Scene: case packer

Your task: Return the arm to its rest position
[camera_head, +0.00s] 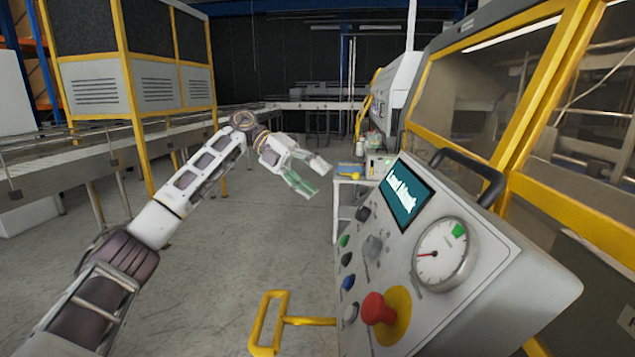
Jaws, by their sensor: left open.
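My left arm (195,180) comes in from the lower left and reaches up and forward to the middle of the view. My left gripper (314,178) is at its end, with its fingers apart and nothing between them. It hangs in free air to the left of the control panel (480,262), apart from it. My right gripper is not in view.
The panel carries a screen (405,197), a gauge (441,253), several buttons and a red emergency knob (377,309). A yellow handle (267,322) juts out below. A small white table (347,180) stands behind. A conveyor (60,172) runs along the left. Open floor lies between.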

